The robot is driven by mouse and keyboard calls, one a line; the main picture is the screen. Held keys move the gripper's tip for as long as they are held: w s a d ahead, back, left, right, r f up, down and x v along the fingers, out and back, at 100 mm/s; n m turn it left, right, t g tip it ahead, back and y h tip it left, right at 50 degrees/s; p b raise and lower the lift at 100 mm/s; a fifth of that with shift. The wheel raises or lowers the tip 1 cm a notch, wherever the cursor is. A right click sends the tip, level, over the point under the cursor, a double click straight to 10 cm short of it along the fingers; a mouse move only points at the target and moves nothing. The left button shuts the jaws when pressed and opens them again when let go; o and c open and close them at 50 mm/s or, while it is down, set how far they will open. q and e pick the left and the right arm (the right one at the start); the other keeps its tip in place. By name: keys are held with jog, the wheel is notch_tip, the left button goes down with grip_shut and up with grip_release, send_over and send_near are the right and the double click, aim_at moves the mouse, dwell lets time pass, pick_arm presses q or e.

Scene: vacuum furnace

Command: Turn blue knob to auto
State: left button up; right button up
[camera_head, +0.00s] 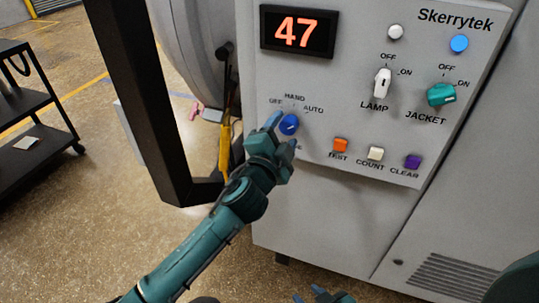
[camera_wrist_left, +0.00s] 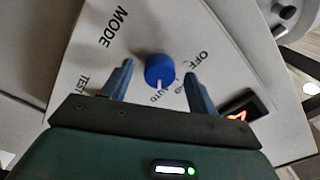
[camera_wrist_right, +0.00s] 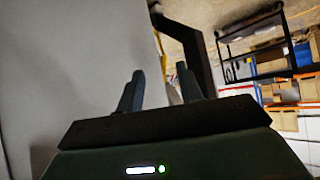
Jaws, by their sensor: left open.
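The blue knob (camera_head: 289,124) is on the grey panel below the 47 display, with OFF, HAND and AUTO labels around it. In the left wrist view the knob (camera_wrist_left: 159,68) has a white mark that appears to point toward AUTO. My left gripper (camera_head: 283,134) is open at the knob. Its fingers (camera_wrist_left: 159,75) stand on either side of the knob with gaps showing; the exact depth is unclear. My right gripper (camera_head: 322,295) is low at the bottom edge, away from the knob. The right wrist view shows its fingers (camera_wrist_right: 160,80) apart and empty.
Orange (camera_head: 340,145), cream (camera_head: 376,153) and purple (camera_head: 412,161) buttons lie right of the knob. A white lamp switch (camera_head: 383,83) and green jacket knob (camera_head: 441,94) are higher right. A dark frame (camera_head: 150,100) stands left of the panel.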

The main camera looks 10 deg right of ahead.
pick_arm(q)
jog(key=b+v, duration=0.1)
jog(key=v, duration=1)
jog(key=shift+w, duration=0.15)
jog(key=s+a+f+n+g+y, duration=0.2)
jog(key=a+f+n+y, duration=0.2)
jog(key=a+f+n, duration=0.3)
jog(key=s+a+f+n+g+y, duration=0.25)
jog(key=a+f+n+y, duration=0.2)
jog(key=a, duration=0.55)
jog(key=s+a+f+n+g+y, duration=0.1)
jog(key=s+a+f+n+g, duration=0.25)
jog(key=s+a, duration=0.4)
jog(key=s+a+f+n+g, duration=0.2)
jog(key=s+a+f+g, duration=0.25)
jog(key=s, duration=0.55)
jog(key=w+d+f+t+h, duration=0.2)
jog(key=w+d+f+t, duration=0.3)
jog(key=w+f+t, duration=0.1)
jog(key=shift+f+t, duration=0.85)
jog(key=shift+f, duration=0.5)
